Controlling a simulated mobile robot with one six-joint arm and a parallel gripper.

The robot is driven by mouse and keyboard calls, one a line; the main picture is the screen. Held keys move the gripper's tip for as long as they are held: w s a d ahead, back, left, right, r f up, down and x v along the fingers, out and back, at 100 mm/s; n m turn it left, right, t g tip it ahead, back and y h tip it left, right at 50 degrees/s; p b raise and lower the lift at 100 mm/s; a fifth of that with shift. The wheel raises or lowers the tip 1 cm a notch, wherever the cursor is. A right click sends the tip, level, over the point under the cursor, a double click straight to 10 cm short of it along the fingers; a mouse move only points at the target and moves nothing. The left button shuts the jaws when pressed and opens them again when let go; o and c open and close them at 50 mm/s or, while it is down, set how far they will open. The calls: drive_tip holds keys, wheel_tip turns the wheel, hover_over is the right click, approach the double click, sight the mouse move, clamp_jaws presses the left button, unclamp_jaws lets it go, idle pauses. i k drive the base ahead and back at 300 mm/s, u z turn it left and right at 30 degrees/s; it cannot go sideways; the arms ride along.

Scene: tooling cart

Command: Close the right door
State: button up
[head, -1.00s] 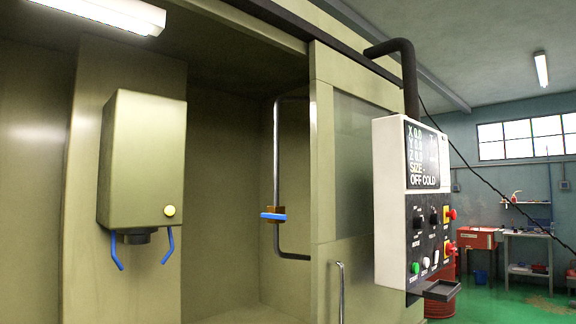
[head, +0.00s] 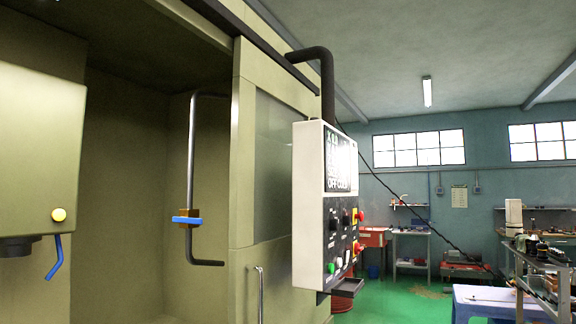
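The right door (head: 242,170) is a beige panel of a large machine, with a tall window (head: 272,165) and a slim metal handle (head: 260,294) low on its left part. The door stands open, at the right side of the opening. The machine's interior (head: 130,180) shows to its left. The control panel (head: 308,210) hides part of the door's right side. The handle's lower end is cut off by the picture's bottom edge. My gripper is not in view.
The white control panel hangs from a dark bent arm (head: 325,75) in front of the door. A spindle housing (head: 40,150) and a bent pipe (head: 191,150) with a blue-handled valve (head: 186,220) are inside. Green floor (head: 400,305) lies open to the right, before a cart (head: 530,275).

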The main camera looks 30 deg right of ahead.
sight(261, 290)
drive_tip(key=z, duration=2.4)
drive_tip(key=i, duration=2.3)
drive_tip(key=u, duration=2.45)
drive_tip(key=i, duration=0.55)
drive_tip(key=u, duration=0.05)
